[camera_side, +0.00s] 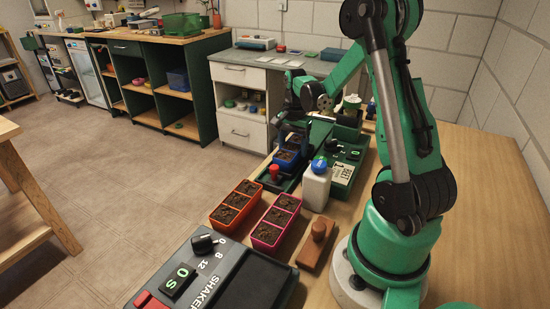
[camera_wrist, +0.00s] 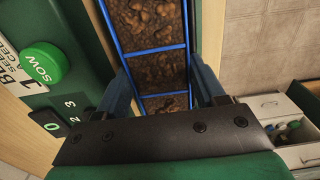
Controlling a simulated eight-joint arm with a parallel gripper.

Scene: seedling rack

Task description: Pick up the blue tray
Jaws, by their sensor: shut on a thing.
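The blue tray (camera_wrist: 157,50) is narrow, has blue dividers and holds brown soil in its compartments. In the side view the blue tray (camera_side: 287,156) is partly hidden by my gripper (camera_side: 290,138). My gripper is shut on it. In the wrist view the fingers of my gripper (camera_wrist: 162,80) stand on either side of the tray, one at each long wall. The tray is in the long dark green channel of the sowing machine; I cannot tell whether it rests there or is slightly raised.
The machine's green SOW button (camera_wrist: 43,63) is left of the tray. A white bottle with a blue cap (camera_side: 316,187) and a red knob (camera_side: 274,172) stand close by. An orange tray (camera_side: 236,203), a pink tray (camera_side: 275,222), a wooden block (camera_side: 318,243) and a shaker (camera_side: 215,285) are nearer.

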